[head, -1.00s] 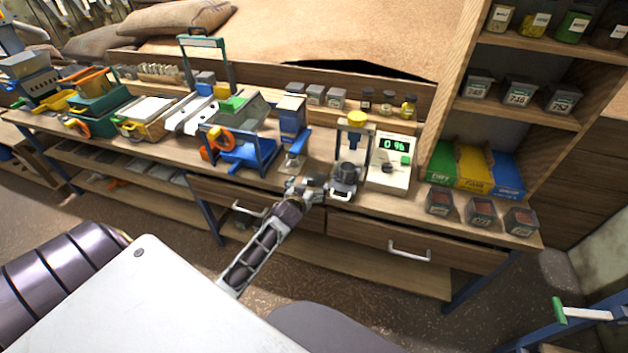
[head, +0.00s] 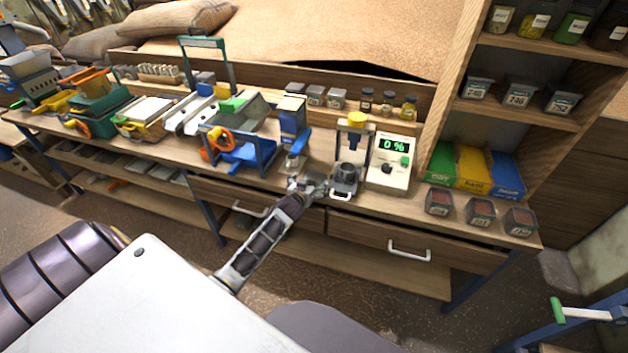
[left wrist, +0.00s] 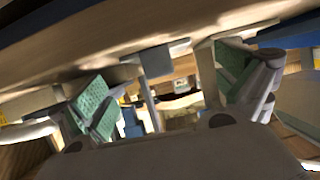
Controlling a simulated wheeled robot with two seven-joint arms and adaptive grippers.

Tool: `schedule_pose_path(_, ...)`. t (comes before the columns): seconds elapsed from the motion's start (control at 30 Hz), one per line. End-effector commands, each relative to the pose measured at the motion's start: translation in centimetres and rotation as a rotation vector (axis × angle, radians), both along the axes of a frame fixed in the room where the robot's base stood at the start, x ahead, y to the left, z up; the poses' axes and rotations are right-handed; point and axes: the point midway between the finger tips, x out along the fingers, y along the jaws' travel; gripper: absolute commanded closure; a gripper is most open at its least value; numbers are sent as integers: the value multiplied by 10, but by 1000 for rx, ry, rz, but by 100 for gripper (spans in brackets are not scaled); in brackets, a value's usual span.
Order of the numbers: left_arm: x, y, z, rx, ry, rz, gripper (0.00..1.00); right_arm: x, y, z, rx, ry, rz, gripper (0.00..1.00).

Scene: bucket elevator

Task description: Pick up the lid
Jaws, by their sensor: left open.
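I cannot tell for sure which thing is the lid. A dark round piece (head: 347,171) sits low in the small press stand with a yellow top (head: 356,118), and it may be the lid or a cup. My left gripper (head: 316,188) is just left of this stand, at the bench's front edge. In the left wrist view my left gripper (left wrist: 168,98) is open, its two green-padded fingers wide apart. No held thing shows between them. A brown surface fills the top of that view. My right gripper is not in view.
A white meter (head: 391,160) with a green display stands right of the press. A blue frame with an orange wheel (head: 238,148) and a blue upright device (head: 294,125) stand to the left. Grey containers (head: 480,211) line the right front. Drawer handles (head: 409,251) stick out below.

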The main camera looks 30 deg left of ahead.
Motion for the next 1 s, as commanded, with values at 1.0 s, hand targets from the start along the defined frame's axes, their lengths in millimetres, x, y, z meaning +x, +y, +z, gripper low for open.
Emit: schedule_pose_path(1.0,12,3,-6,0,0,-1,35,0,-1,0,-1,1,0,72)
